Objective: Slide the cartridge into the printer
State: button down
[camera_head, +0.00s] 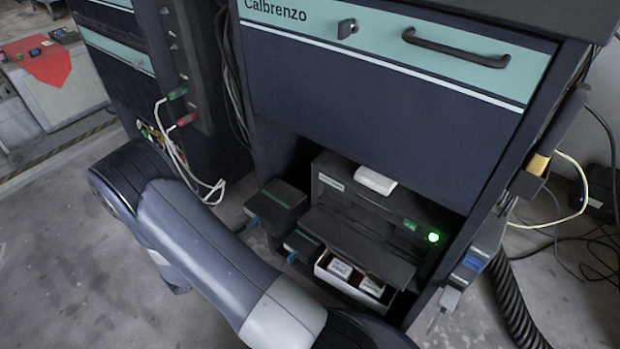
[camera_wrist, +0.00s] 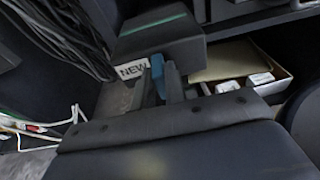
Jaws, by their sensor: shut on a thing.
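In the wrist view my gripper (camera_wrist: 162,82) is shut on the blue tab (camera_wrist: 156,72) of a dark cartridge (camera_wrist: 160,36) with a green stripe. A white "NEW" label (camera_wrist: 132,69) shows left of the tab. In the head view two dark blocks with blue tabs, an upper one (camera_head: 282,193) and a lower one (camera_head: 304,242), sit left of the printer; I cannot tell which is held. The dark printer (camera_head: 338,190) stands in the cabinet's lower bay, with a lit green light (camera_head: 433,238). My arm crosses the head view; the gripper does not show there.
A white open box (camera_head: 325,271) with small labelled items sits in front of the printer; it is right of the cartridge in the wrist view (camera_wrist: 285,88). A white object (camera_head: 375,181) lies on the printer. Cables hang at left; a black hose (camera_head: 512,300) is at right.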

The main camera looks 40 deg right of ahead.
jog(key=f+v, duration=0.2)
jog(key=v, duration=1.1)
jog(key=shift+a+f, duration=0.2)
jog(key=shift+a, duration=0.15)
dwell(0.5)
jog(key=shift+d, duration=0.1)
dwell(0.3)
jog(key=w+d+r+n+t+y, duration=0.2)
jog(key=w+r+n+t+y, duration=0.8)
jog(key=r, duration=0.4)
jog(key=shift+w+d+n+t, duration=0.15)
jog(key=shift+w+n+t, duration=0.3)
jog(key=shift+n+t, duration=0.9)
jog(key=shift+r+y, duration=0.15)
jog(key=shift+y, duration=0.35)
